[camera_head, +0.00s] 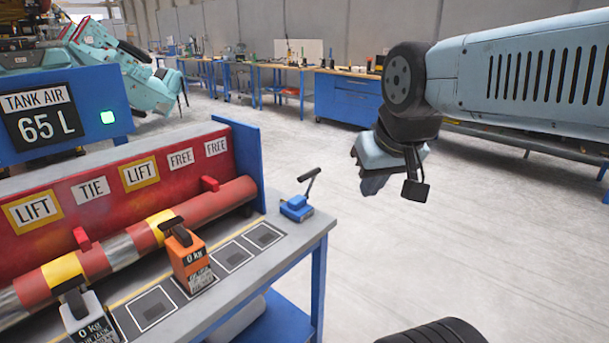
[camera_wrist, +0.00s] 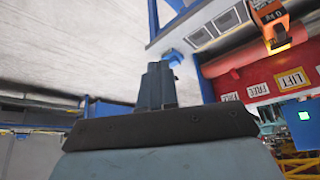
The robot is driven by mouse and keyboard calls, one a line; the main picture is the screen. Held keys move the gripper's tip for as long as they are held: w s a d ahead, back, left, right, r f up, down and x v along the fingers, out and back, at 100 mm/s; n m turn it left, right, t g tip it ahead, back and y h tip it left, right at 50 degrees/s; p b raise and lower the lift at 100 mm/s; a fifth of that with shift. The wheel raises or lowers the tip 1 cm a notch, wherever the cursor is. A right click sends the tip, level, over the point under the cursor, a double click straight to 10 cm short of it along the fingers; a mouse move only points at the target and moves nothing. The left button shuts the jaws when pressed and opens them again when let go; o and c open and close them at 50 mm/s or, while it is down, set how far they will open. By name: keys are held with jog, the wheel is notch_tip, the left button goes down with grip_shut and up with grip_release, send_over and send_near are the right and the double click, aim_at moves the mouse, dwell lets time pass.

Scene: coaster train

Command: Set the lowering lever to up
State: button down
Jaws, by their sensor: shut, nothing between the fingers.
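A small blue block with a black lever handle (camera_head: 311,182) sits on the far right corner of the grey bench. I take it for the lowering lever; it bears no readable label. Its handle slants up to the right in the head view. My gripper (camera_head: 372,186) hangs in the air to the right of the lever, beyond the bench edge and apart from it. In the wrist view my gripper's fingers (camera_wrist: 158,72) are shut and empty. Part of the blue block (camera_wrist: 173,56) shows just past the fingers there; its handle cannot be made out.
Two jacks, an orange one (camera_head: 190,262) and a grey one (camera_head: 88,321), stand on the bench (camera_head: 301,238) before a red and yellow tube (camera_head: 210,206). A blue end plate (camera_head: 245,155) stands left of the lever. A screen (camera_head: 48,122) reads TANK AIR 65 L.

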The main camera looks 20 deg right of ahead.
jog(key=c, duration=1.6)
grip_release()
jog(key=shift+w+f, duration=0.1)
jog(key=shift+w, duration=0.05)
jog(key=shift+o, duration=0.9)
jog(key=shift+w+d+f+n+g, duration=0.2)
jog(key=shift+w+n+g, duration=0.1)
jog(key=shift+n, duration=0.1)
jog(key=o, duration=0.5)
jog(key=w+d+f+n+g+h, duration=0.3)
jog(key=w+f+n+g+h, duration=0.1)
jog(key=w+n+h, duration=0.1)
jog(key=shift+w+f+n, duration=0.25)
jog(key=shift+w+n, duration=0.45)
jog(key=shift+w, duration=0.55)
jog(key=n+t+h, duration=0.9)
jog(key=n+h, duration=0.1)
jog(key=n, duration=1)
send_near(306, 177)
jog(key=x, duration=0.7)
jog(key=w+f+x, duration=0.1)
jog(key=x, duration=0.3)
jog(key=shift+a, duration=0.1)
jog(key=shift+c, duration=0.2)
